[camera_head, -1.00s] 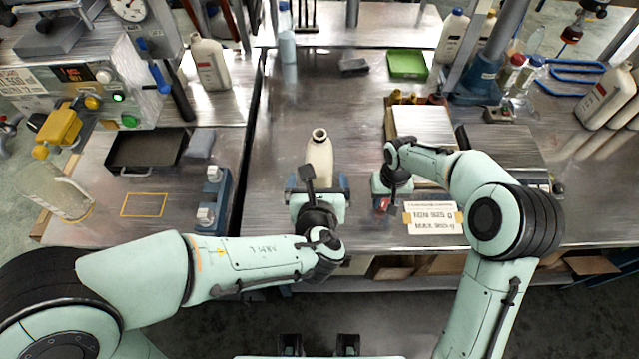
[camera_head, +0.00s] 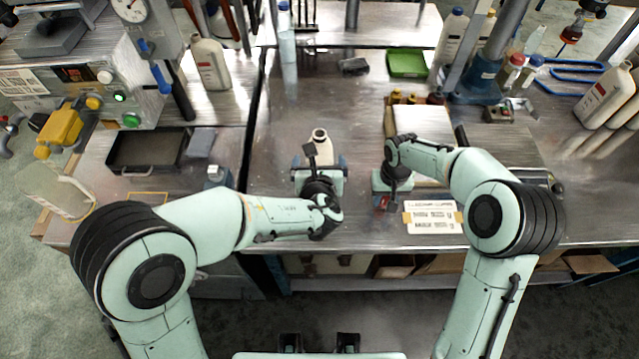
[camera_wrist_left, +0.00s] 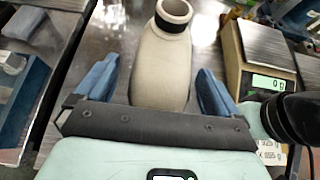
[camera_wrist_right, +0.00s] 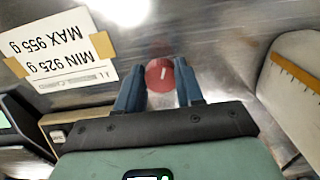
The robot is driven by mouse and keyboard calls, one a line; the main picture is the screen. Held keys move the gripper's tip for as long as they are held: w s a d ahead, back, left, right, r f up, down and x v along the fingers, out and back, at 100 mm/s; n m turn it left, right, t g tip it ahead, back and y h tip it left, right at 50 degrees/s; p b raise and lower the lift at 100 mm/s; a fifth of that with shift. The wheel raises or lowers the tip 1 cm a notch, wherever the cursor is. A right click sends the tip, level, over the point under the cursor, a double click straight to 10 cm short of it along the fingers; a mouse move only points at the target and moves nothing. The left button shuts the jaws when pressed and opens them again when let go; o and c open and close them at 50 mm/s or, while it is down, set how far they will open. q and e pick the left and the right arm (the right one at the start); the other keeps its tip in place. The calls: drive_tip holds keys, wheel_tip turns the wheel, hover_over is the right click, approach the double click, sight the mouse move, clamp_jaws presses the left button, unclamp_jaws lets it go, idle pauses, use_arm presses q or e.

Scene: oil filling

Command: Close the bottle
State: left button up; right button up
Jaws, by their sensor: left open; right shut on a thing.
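An open cream bottle (camera_head: 321,143) stands upright on the metal bench in the head view. Its dark-rimmed mouth shows no cap. In the left wrist view the bottle (camera_wrist_left: 161,62) stands between the blue fingers of my left gripper (camera_wrist_left: 156,88), which is open with a gap on both sides. My left gripper (camera_head: 320,163) is just in front of the bottle in the head view. My right gripper (camera_wrist_right: 161,92) is shut on a red cap (camera_wrist_right: 160,75), which shows between its fingertips. In the head view my right gripper (camera_head: 386,203) is right of the bottle, low near the bench.
A weighing scale (camera_wrist_left: 262,50) reading 0 g stands right of the bottle. A label card (camera_head: 432,217) lies in front of it. A green tray (camera_head: 408,64) and a dark block (camera_head: 354,66) lie farther back. The bench behind the bottle is clear.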

use_arm(q)
drive_tip(key=x, duration=0.3)
drive_tip(key=shift+w, duration=0.1)
drive_tip(key=shift+r, duration=0.1)
drive_tip(key=shift+r, duration=0.1)
clamp_jaws()
